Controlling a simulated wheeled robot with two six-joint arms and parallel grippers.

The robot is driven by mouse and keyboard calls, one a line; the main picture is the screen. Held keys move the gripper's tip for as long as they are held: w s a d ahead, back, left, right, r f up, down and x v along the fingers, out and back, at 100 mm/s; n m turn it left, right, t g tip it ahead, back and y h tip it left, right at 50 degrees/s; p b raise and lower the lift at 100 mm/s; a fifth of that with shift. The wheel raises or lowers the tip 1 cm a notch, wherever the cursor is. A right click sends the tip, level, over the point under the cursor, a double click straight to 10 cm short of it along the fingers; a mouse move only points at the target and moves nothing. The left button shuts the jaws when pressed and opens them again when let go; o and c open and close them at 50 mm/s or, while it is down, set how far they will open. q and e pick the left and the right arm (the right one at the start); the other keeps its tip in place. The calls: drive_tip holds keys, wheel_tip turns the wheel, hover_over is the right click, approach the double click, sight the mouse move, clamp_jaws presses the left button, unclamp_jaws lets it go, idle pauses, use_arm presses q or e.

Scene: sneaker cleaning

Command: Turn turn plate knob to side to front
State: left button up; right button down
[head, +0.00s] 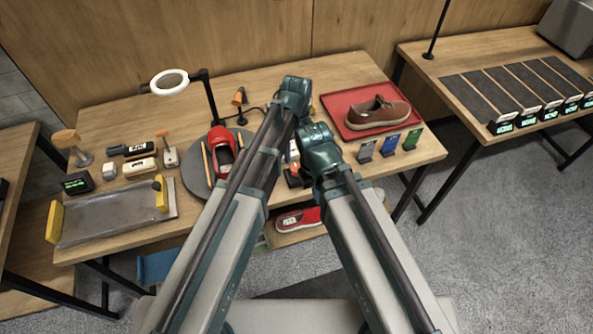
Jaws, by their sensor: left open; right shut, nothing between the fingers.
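The turn plate (192,178) is a grey round disc on the middle of the table, with a red sneaker (223,150) on it, partly hidden by my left arm. A small dark block with an orange-red part (293,180) sits right of the plate, between my arms; I cannot tell whether it is the knob. My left gripper (293,92) is open above the back of the table. My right gripper (314,158) is shut and empty, just right of the dark block. The fingers of both are mostly hidden behind the wrists, and contact cannot be told.
A ring lamp (170,82) stands behind the plate. A red tray (350,128) with a brown shoe (376,113) is at the back right, with small coloured cards before it. Another red shoe (298,218) lies below.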

sight(297, 165)
use_arm(q)
wheel_tip(297, 165, down, 8)
drive_tip(key=b, duration=0.7)
drive_tip(key=shift+f, duration=0.1)
clamp_jaws()
